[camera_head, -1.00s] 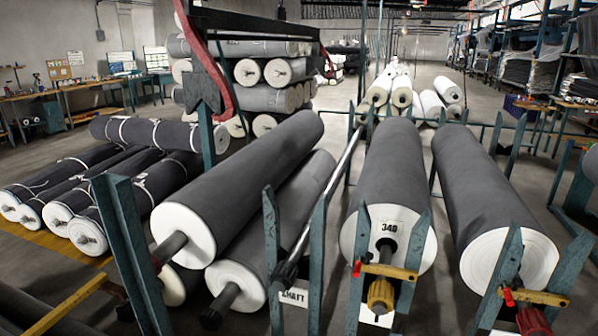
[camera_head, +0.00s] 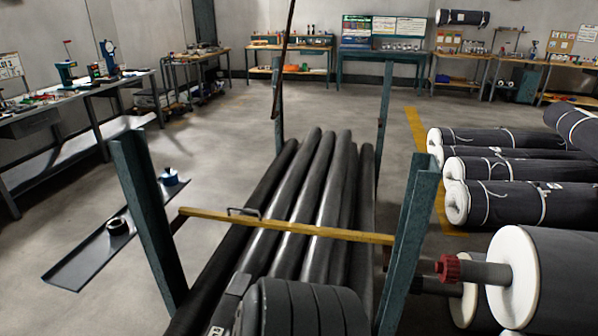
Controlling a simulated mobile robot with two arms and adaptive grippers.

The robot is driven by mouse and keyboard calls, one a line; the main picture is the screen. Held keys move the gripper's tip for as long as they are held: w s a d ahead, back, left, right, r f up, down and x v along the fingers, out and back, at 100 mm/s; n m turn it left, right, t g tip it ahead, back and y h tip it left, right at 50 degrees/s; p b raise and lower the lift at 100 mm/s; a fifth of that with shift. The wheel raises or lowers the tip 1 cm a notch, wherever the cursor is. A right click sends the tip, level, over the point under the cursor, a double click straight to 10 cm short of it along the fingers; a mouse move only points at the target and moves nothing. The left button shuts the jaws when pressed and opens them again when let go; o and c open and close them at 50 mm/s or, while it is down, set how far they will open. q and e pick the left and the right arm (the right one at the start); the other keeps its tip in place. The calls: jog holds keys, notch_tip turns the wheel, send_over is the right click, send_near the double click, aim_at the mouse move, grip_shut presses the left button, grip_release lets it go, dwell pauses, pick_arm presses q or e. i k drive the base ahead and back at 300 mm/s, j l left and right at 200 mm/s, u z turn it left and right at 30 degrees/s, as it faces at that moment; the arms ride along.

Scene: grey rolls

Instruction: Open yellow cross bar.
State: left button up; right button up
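The yellow cross bar (camera_head: 315,231) spans the gap between two teal upright posts, the left post (camera_head: 147,220) and the right post (camera_head: 408,235). It is closed across the gap, and its left end reaches the left post. A small metal handle (camera_head: 243,211) stands on the bar left of its middle. Several long dark rolls or tubes (camera_head: 318,190) lie side by side behind and below the bar. Neither of my grippers is in view.
A dark ribbed rounded shape (camera_head: 300,308) fills the bottom centre. A flat tray (camera_head: 85,258) lies on the floor at left. Open floor lies beyond the posts, before the workbenches.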

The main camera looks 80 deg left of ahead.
aim_at(259, 222)
jog(key=u, duration=2.4)
